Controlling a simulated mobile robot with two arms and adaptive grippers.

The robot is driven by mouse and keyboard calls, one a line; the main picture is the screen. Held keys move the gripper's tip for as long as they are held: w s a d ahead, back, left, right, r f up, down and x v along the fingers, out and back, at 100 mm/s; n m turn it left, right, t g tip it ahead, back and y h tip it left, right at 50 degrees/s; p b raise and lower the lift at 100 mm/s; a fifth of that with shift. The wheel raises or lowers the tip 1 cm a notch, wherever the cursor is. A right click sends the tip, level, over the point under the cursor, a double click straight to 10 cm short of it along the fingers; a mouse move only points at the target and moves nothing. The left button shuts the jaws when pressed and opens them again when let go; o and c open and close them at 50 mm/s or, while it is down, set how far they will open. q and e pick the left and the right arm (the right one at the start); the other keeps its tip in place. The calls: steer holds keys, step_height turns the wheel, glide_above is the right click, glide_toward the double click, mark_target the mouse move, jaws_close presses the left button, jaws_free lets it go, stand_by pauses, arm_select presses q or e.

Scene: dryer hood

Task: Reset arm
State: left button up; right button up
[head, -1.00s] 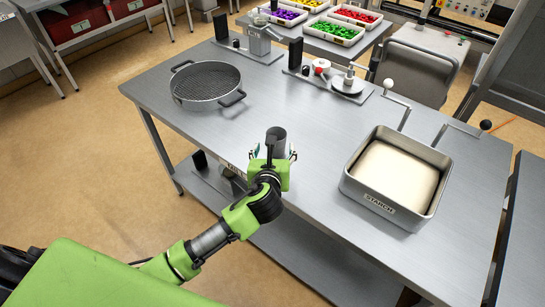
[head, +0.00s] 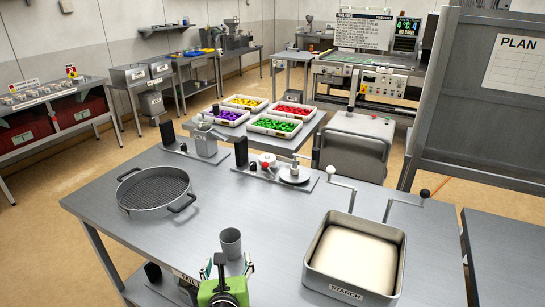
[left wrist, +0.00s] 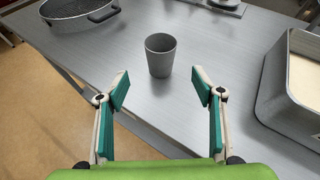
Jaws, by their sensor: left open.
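My left gripper (head: 229,268) is at the bottom of the head view, at the near edge of the steel table (head: 262,204). In the left wrist view its two green-padded fingers (left wrist: 168,92) are spread wide with nothing between them. A grey metal cup (head: 231,243) stands upright on the table just beyond the fingertips. It also shows in the left wrist view (left wrist: 160,56), apart from both fingers. My right gripper is not in these views.
A round sieve (head: 155,188) sits at the table's left. A STARCH tray (head: 354,256) of white powder is at the right. Small hand devices (head: 275,171) line the back edge. Trays of coloured pieces (head: 275,124) stand behind. The table's middle is bare.

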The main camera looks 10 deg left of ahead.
arm_select(q)
steer(key=s+a+f+n+g+h, duration=0.1)
steer(key=s+f+n+g, duration=0.2)
steer(key=s+n, duration=0.7)
steer(key=s+a+f+n+g+h, duration=0.1)
steer(key=s+f+n+g, duration=0.25)
steer(key=s+n, duration=0.6)
steer(key=s+a+f+n+g+h, duration=0.1)
steer(key=s+f+n+g, duration=0.25)
steer(key=s+n, duration=0.65)
step_height(320, 180, down, 30)
steer(key=s+b, duration=0.1)
steer(key=b, duration=0.2)
steer(key=s+a+f+g+b, duration=0.2)
steer(key=s+a+f+b, duration=0.1)
steer(key=s+f, duration=1.4)
steer(key=shift+s+a+f+n, duration=0.2)
steer(key=shift+f+n, duration=0.15)
steer(key=shift+f, duration=0.6)
